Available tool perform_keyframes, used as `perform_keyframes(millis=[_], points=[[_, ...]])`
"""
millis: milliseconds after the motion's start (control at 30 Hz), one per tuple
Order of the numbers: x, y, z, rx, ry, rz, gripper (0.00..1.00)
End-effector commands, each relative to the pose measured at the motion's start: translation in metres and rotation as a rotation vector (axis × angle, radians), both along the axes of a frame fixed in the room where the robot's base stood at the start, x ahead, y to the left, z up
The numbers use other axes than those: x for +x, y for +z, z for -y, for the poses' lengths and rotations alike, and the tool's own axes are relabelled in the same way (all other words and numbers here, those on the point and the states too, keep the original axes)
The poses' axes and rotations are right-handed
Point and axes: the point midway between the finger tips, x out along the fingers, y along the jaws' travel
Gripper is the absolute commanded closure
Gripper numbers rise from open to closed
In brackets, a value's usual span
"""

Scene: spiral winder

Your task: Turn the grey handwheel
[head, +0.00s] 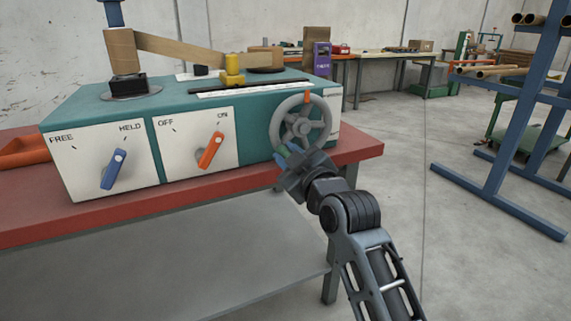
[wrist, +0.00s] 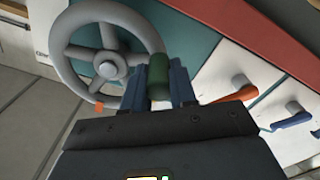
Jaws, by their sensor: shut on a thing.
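The grey handwheel (head: 303,127) is on the right end of the teal machine's front, with several spokes and an orange mark at the top of its rim. In the wrist view the handwheel (wrist: 112,66) fills the upper left. Its green handle (wrist: 158,77) stands between the two blue fingers. My gripper (head: 287,155) is at the lower left of the rim, shut on the green handle. In the wrist view my gripper (wrist: 159,88) covers part of the handle and rim.
The blue lever (head: 113,169) points toward HELD and the orange lever (head: 211,150) toward ON. The machine stands on a red bench (head: 357,149). A blue pipe rack (head: 518,105) stands at right. The floor between is clear.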

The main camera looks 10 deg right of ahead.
Motion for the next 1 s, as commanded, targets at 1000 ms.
perform_keyframes(millis=[1000], points=[[0.015,-0.036,0.047,-0.843,0.000,0.274,1.00]])
